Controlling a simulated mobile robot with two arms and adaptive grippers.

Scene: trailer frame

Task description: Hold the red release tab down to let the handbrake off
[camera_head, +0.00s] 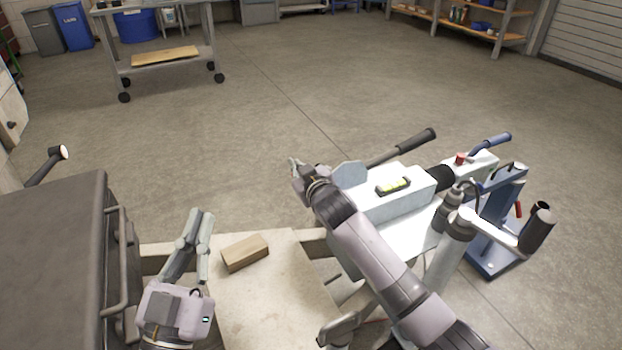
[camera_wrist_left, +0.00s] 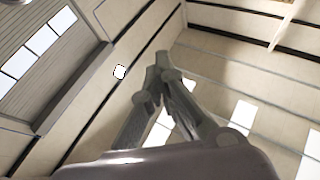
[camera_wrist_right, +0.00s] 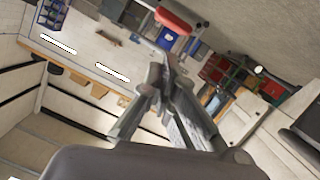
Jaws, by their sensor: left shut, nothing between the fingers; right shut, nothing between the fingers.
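A red tab (camera_wrist_right: 175,20) with rounded ends shows at the top of the right wrist view, just past the tips of my right gripper (camera_wrist_right: 170,58). Whether the tips touch it I cannot tell. In the head view this tab is hidden around my right gripper (camera_head: 296,165), which is shut and empty beside a pale grey plate (camera_head: 350,173). A lever with a black grip (camera_head: 415,141), apparently the handbrake, slants up to the right behind the white housing (camera_head: 400,203). My left gripper (camera_head: 202,214) is shut and empty, pointing up beside a wooden block.
The wooden block (camera_head: 245,252) lies on the pale deck (camera_head: 262,305). A dark cabinet with a rail (camera_head: 60,260) stands at left. A spirit level (camera_head: 393,186) sits on the housing. The coupling with a red button (camera_head: 460,158) and a blue stand (camera_head: 495,225) are at right.

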